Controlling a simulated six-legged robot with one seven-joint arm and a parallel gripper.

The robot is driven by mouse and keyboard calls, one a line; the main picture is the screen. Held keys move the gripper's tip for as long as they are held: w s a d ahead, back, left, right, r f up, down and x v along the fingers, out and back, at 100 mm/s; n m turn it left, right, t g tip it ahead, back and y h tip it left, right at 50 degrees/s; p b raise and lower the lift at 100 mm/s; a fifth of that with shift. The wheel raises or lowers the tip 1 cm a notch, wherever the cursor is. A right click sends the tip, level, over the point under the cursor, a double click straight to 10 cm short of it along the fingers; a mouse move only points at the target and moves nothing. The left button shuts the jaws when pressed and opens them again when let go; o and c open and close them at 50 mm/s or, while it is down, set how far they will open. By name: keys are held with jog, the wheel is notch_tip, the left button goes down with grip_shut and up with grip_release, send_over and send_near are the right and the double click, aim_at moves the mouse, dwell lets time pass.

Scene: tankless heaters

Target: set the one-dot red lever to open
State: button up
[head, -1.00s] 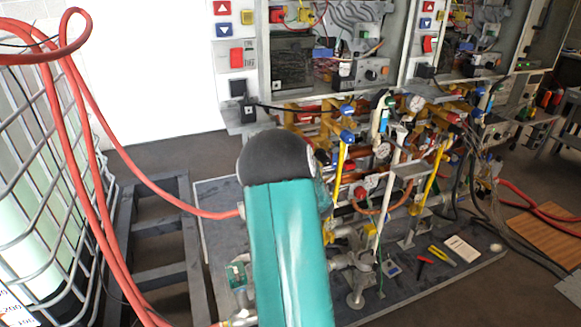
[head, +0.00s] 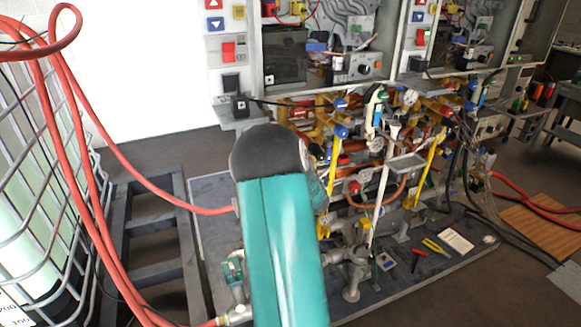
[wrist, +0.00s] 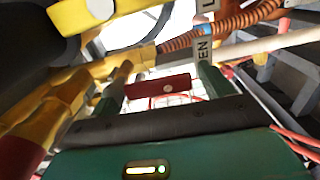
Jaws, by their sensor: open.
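In the wrist view a red lever (wrist: 158,87) with one pale dot lies crosswise ahead of my gripper (wrist: 163,84). The gripper's two green fingers stand apart, one toward each end of the lever. I cannot tell whether either finger touches it. In the head view my teal arm covers the gripper, and I cannot make out this lever there.
A yellow pipe or handle (wrist: 95,14) and a ribbed copper-coloured hose (wrist: 238,27) cross close above in the wrist view. The head view shows the crowded heater rig, a red hose (head: 130,165) and a caged tank (head: 45,190) at left.

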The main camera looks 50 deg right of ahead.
jog(key=v, duration=1.3)
jog(key=shift+s+a, duration=0.15)
jog(key=shift+s, duration=0.15)
jog(key=shift+w, duration=0.1)
